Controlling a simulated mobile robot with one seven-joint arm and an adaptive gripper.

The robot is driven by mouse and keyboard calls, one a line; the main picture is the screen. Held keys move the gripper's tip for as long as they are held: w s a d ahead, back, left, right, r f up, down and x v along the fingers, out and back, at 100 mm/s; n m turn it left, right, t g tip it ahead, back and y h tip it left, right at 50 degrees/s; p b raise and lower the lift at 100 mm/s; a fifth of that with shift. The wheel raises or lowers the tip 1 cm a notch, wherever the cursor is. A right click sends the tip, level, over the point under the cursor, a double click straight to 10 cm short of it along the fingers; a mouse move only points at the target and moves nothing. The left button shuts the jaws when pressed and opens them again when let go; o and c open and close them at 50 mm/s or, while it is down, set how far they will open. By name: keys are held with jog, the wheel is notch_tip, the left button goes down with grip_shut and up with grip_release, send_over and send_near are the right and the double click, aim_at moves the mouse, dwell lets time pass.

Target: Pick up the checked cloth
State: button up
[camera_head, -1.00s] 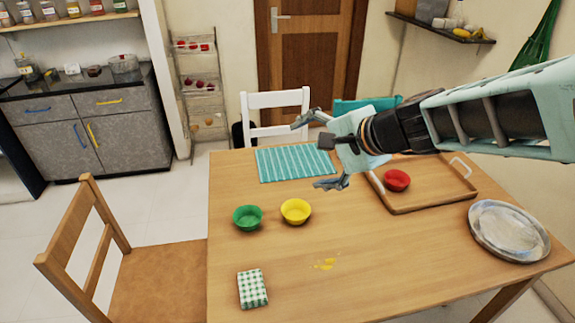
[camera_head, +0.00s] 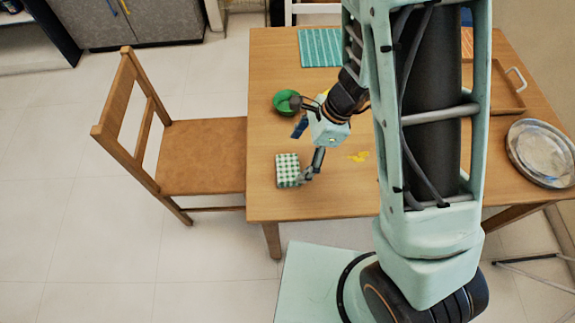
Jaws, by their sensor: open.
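The checked cloth (camera_head: 287,170), green and white and folded into a small block, lies on the wooden table (camera_head: 340,203) near its front left part. My gripper (camera_head: 303,152) is open, with its fingers spread, just to the right of and above the cloth. One fingertip shows close by the cloth's right edge; I cannot tell whether it touches. Nothing shows between the fingers.
A green bowl (camera_head: 286,102) stands behind the gripper. A striped teal mat (camera_head: 318,48) lies at the back. A plate (camera_head: 543,153) is at the right. A wooden chair (camera_head: 196,156) stands at the left.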

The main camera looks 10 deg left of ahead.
aim_at(289, 167)
jog(key=shift+b+x, duration=0.4)
jog(key=shift+x, duration=2.9)
jog(key=shift+w+d, duration=0.1)
jog(key=shift+w, duration=0.1)
jog(key=shift+c, duration=0.6)
jog(key=c, duration=1.1)
jog(key=shift+r, duration=0.15)
jog(key=shift+r, duration=0.55)
jog(key=s+d+r, duration=0.2)
jog(key=d+r, duration=0.2)
jog(key=s+d+r+p, duration=0.1)
jog(key=s+d+r, duration=0.1)
jog(key=d+r, duration=0.1)
jog(key=s+d+r+p, duration=0.1)
jog(key=s+d+r, duration=0.1)
jog(key=d+r, duration=0.2)
jog(key=shift+d+r, duration=0.15)
jog(key=shift+d, duration=0.3)
jog(key=shift+d+r, duration=0.2)
jog(key=shift+d, duration=0.25)
